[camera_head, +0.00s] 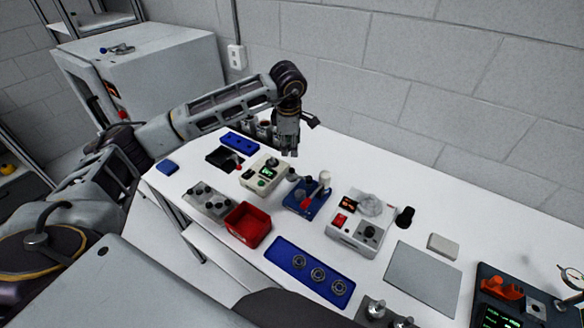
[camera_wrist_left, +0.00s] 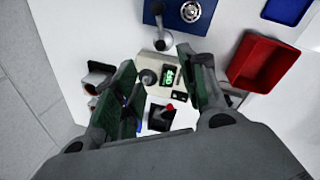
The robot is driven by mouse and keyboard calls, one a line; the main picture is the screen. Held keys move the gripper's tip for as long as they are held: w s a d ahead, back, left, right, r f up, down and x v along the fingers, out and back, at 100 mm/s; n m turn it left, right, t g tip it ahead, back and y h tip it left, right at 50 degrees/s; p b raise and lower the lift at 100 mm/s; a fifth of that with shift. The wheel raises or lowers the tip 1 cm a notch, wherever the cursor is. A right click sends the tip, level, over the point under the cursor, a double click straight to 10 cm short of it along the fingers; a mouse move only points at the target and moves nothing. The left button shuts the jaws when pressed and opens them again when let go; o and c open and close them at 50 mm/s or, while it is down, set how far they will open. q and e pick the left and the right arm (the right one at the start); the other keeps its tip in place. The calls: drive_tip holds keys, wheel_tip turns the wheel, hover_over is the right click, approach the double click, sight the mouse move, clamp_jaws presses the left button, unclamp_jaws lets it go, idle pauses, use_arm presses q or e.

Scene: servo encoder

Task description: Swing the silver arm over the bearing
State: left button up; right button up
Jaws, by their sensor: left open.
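A blue base (camera_head: 304,208) stands on the white table, with a silver arm (camera_head: 292,175) reaching out from its left side. In the left wrist view, the silver arm (camera_wrist_left: 161,30) ends in a round knob and points away from the base. My left gripper (camera_head: 289,151) is open and empty, pointing down above the table behind the arm. In the wrist view its fingers (camera_wrist_left: 155,58) are spread, apart from the arm. My right gripper is out of view.
A beige device with a green display (camera_head: 264,176) stands just left of the blue base. A red bin (camera_head: 248,224), a blue plate with bearings (camera_head: 310,272) and a white device (camera_head: 355,238) are close by. A grey pad (camera_head: 424,278) lies further right.

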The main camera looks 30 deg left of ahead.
sight(292, 169)
use_arm(q)
drive_tip(key=shift+w+a+f+p, duration=0.15)
drive_tip(key=shift+w+f+p, duration=0.3)
drive_tip(key=shift+f, duration=1.75)
drive_tip(key=shift+w+a+f+p, duration=0.1)
drive_tip(key=shift+w+f+p, duration=0.35)
drive_tip(key=shift+f, duration=1.7)
drive_tip(key=shift+w+a+f+p, duration=0.2)
drive_tip(key=shift+f+p, duration=0.4)
drive_tip(key=shift+f, duration=1.6)
clamp_jaws()
